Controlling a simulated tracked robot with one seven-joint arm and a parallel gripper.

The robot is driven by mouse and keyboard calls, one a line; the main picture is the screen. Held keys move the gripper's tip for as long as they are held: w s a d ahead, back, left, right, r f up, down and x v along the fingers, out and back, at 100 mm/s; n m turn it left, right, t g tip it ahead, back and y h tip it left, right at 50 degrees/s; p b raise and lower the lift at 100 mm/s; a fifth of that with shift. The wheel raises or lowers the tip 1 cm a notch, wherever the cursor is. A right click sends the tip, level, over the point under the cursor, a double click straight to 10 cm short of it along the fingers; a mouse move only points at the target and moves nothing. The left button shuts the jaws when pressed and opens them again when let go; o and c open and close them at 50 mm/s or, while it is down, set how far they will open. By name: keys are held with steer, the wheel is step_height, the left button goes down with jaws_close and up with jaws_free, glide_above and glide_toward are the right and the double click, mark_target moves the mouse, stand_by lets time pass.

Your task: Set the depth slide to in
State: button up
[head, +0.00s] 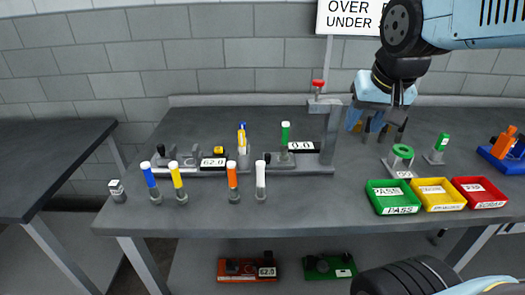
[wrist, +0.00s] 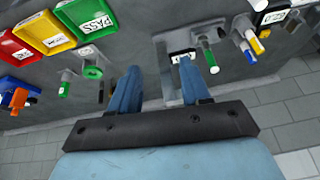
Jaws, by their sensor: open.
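The crimping fixture (head: 215,170) stands on the bench, with a long grey base, a plate reading 62.0 (head: 213,162) and small dark knobs (head: 160,150). I cannot tell which part is the depth slide, nor its setting. To its right a grey post (head: 331,135) carries a red knob (head: 318,84), with a plate reading 0.0 (head: 302,147) beside it. In the wrist view this plate (wrist: 182,57) shows near one fingertip. My gripper (head: 364,124) is open and empty, right of the post and apart from it. Both fingers show in the wrist view (wrist: 159,70).
Green (head: 394,197), yellow (head: 438,194) and red (head: 479,192) trays stand at the bench's front right. Several coloured upright pieces (head: 232,178) line the front. A green ring stand (head: 401,155) is close to my gripper. A sign (head: 350,17) rises behind. The bench's front centre is clear.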

steer(key=w+a+f+m+g, duration=0.1)
steer(key=w+a+f+m, duration=0.25)
steer(key=w+a, duration=0.55)
steer(key=m+h, duration=0.1)
steer(key=h, duration=0.1)
glide_toward(267, 156)
steer(key=x, duration=0.9)
steer(key=shift+w+d+r, duration=0.15)
steer(key=shift+w, duration=0.1)
jaws_close()
